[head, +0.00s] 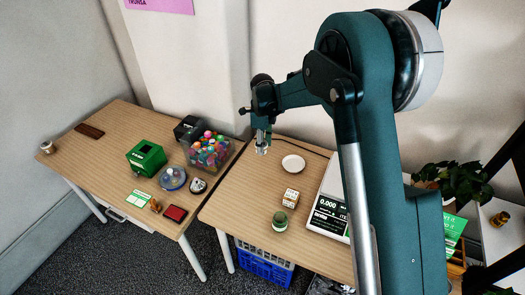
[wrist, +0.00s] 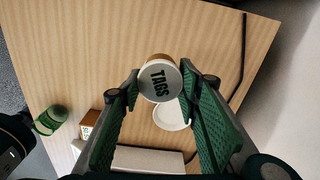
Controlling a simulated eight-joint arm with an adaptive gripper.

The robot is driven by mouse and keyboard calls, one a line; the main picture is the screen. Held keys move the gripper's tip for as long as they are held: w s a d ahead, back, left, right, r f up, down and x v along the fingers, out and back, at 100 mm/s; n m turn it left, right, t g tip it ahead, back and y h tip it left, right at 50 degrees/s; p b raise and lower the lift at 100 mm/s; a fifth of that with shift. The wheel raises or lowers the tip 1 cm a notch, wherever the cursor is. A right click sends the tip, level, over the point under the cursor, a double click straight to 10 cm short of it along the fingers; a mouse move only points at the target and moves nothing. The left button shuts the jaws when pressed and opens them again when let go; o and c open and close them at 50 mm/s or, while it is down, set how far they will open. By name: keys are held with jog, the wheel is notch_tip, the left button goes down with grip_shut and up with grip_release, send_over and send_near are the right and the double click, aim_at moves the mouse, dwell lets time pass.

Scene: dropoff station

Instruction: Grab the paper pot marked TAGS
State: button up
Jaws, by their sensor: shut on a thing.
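The paper pot marked TAGS (wrist: 160,79) is between the two fingertips of my gripper (wrist: 158,92) in the wrist view. Its pale round lid with dark lettering faces the camera, and a little brown side shows behind it. My gripper is shut on the pot. In the head view my gripper (head: 262,148) is above the right table, left of the white plate (head: 293,163); the pot is too small there to make out clearly. The plate also shows in the wrist view (wrist: 171,117), partly hidden behind a finger.
On the right table (head: 244,195) stand a small labelled box (head: 290,198), a green-topped jar (head: 280,220) and a scale (head: 327,212). The left table (head: 112,135) holds a green box (head: 146,158) and a clear bin of coloured balls (head: 208,149). A gap separates the tables.

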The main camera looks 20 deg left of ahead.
jog(key=shift+r, duration=0.75)
